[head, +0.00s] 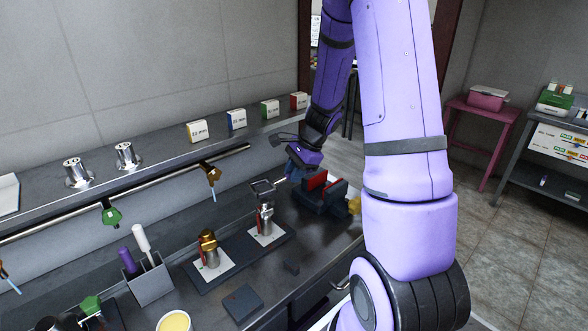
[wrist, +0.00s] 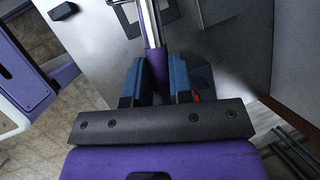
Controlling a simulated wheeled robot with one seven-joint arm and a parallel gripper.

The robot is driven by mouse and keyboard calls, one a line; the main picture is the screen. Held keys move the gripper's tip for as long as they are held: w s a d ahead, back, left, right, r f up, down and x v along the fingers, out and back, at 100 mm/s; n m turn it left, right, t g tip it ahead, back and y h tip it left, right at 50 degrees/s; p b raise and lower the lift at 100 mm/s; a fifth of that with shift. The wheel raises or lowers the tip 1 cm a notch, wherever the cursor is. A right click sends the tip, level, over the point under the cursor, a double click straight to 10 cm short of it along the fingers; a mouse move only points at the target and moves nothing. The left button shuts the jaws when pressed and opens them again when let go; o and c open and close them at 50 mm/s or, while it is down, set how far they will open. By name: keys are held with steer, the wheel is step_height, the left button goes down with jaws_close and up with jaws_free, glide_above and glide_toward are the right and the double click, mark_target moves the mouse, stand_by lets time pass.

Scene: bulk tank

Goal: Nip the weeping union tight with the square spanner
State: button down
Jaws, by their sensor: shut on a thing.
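My gripper (head: 291,168) is shut on the purple handle of the spanner (wrist: 158,68); its blue fingers press on both sides of the handle in the wrist view. The spanner's steel shaft runs out of the top of that view. In the head view the steel spanner head (head: 264,186) is at or just above the top of a silver union (head: 266,216); I cannot tell if they touch. A brass union (head: 208,250) stands to its left. Both stand upright on white cards on a dark base plate (head: 240,262). I cannot tell which union weeps.
A red-jawed vice (head: 325,190) stands right of the silver union, close to my gripper. A grey holder (head: 150,284) with purple and white handles is at left. A pipe with hanging taps (head: 160,190) runs along the back, below a shelf with small boxes (head: 197,131).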

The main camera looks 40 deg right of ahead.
step_height(320, 180, down, 8)
steer(key=shift+r, duration=0.15)
stand_by(1.4)
stand_by(0.5)
steer(key=shift+s+a+m, duration=0.1)
steer(key=shift+s+m, duration=0.4)
steer(key=shift+m, duration=0.1)
steer(key=shift+t, duration=0.3)
steer(key=shift+s+a+m+h, duration=0.15)
steer(key=shift+s+m+h, duration=0.15)
steer(key=shift+s+m, duration=0.25)
steer(key=shift+w+n, duration=0.25)
steer(key=shift+w, duration=0.05)
step_height(320, 180, up, 7)
stand_by(1.1)
stand_by(0.5)
